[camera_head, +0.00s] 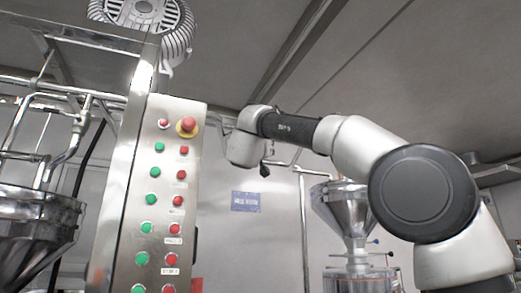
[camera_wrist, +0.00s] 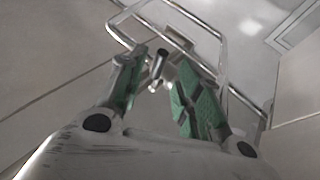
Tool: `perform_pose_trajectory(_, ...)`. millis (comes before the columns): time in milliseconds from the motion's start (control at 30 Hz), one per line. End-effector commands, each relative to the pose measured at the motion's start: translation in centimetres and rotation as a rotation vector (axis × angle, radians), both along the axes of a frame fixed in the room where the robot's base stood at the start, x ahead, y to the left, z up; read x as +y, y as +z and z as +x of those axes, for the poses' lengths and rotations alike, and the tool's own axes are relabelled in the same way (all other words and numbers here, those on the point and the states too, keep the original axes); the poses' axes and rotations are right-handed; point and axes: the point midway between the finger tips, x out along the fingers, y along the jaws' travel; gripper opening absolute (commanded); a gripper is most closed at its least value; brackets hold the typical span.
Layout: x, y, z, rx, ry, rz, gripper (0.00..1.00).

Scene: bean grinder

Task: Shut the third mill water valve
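My gripper (camera_wrist: 158,58) is open in the wrist view, its two green-padded fingers apart. A short metal piece with a dark end (camera_wrist: 157,70), possibly a valve handle, shows between the fingers. I cannot tell if either finger touches it. In the head view my arm reaches left, its wrist in front of the back wall beside the control panel; the gripper is not clear there. A small dark piece (camera_head: 265,170) hangs just below the wrist, and I cannot tell what it is. No valve is clearly marked as the third.
A control panel (camera_head: 160,190) with green and red buttons stands left of the wrist. Bent pipes (camera_wrist: 235,95) run around the fingers in the wrist view. A steel hopper (camera_head: 345,210) stands at right, with small red and blue handles (camera_head: 375,241) near it.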

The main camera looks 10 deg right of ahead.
Motion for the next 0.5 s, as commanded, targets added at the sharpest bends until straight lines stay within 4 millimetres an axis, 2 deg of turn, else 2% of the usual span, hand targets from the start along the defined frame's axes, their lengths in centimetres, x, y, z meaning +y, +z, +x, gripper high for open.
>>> perform_pose_trajectory(100,1.1,-1.1,-2.4,0.0,0.005,0.0,0.35)
perform_pose_trajectory(200,1.8,-1.8,-4.0,0.001,0.004,0.0,0.35)
perform_pose_trajectory(333,2.3,-2.5,-5.3,0.001,0.002,0.0,0.35)
perform_pose_trajectory(500,2.5,-2.8,-5.9,0.001,0.0,0.0,0.35)
